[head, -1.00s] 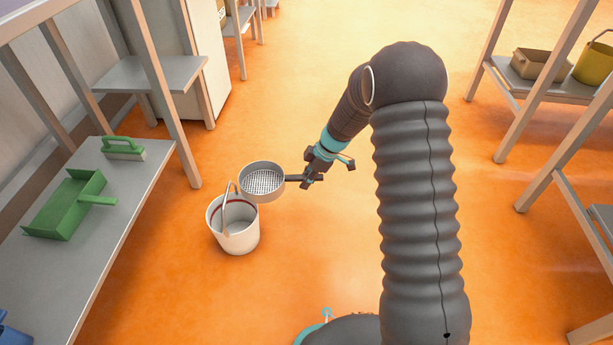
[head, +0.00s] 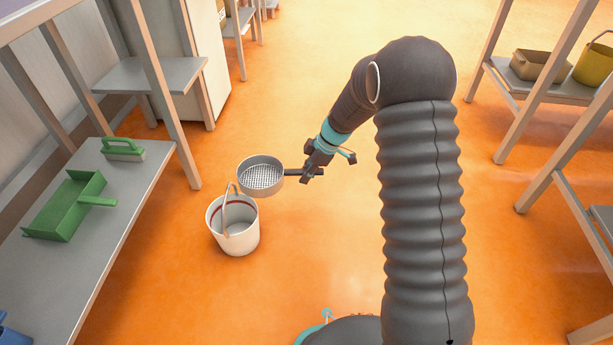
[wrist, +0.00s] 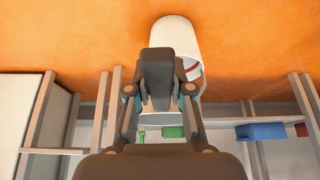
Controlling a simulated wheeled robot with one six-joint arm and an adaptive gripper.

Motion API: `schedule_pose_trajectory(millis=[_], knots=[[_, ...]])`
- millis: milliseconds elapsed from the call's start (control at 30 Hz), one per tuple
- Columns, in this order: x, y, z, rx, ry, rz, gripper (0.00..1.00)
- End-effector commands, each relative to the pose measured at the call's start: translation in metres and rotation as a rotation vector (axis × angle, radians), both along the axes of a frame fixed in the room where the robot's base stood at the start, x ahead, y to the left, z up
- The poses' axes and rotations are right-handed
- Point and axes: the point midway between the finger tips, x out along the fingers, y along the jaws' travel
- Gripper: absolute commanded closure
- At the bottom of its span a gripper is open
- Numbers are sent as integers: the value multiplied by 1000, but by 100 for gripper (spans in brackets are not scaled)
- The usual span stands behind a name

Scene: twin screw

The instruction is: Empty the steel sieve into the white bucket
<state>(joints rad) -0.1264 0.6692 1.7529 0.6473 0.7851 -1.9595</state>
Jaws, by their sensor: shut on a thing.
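The steel sieve (head: 261,176) is a round pan with a mesh bottom and a dark handle. In the head view it is roughly level, open side up, with its mesh showing and no contents that I can make out. My gripper (head: 309,173) is shut on the handle at the sieve's right. The white bucket (head: 238,238) stands upright on the floor, just below the sieve in the picture, with its handle raised and a red line inside. The bucket (wrist: 174,35) also shows in the wrist view beyond my gripper (wrist: 160,100). The sieve's bowl is not clear there.
A grey bench (head: 75,245) on the left holds a green dustpan (head: 66,207) and a green brush (head: 123,150). Shelves on the right carry a tan box (head: 540,66) and a yellow bucket (head: 594,64). The orange floor around the white bucket is clear.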

Motion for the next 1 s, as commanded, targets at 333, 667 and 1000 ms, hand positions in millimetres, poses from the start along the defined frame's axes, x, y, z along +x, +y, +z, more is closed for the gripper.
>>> schedule_pose_trajectory(millis=[333,667,1000], knots=[[0,0,6,0,-1,0,100],[0,0,34,0,-1,0,100],[1,0,63,0,-1,0,100]])
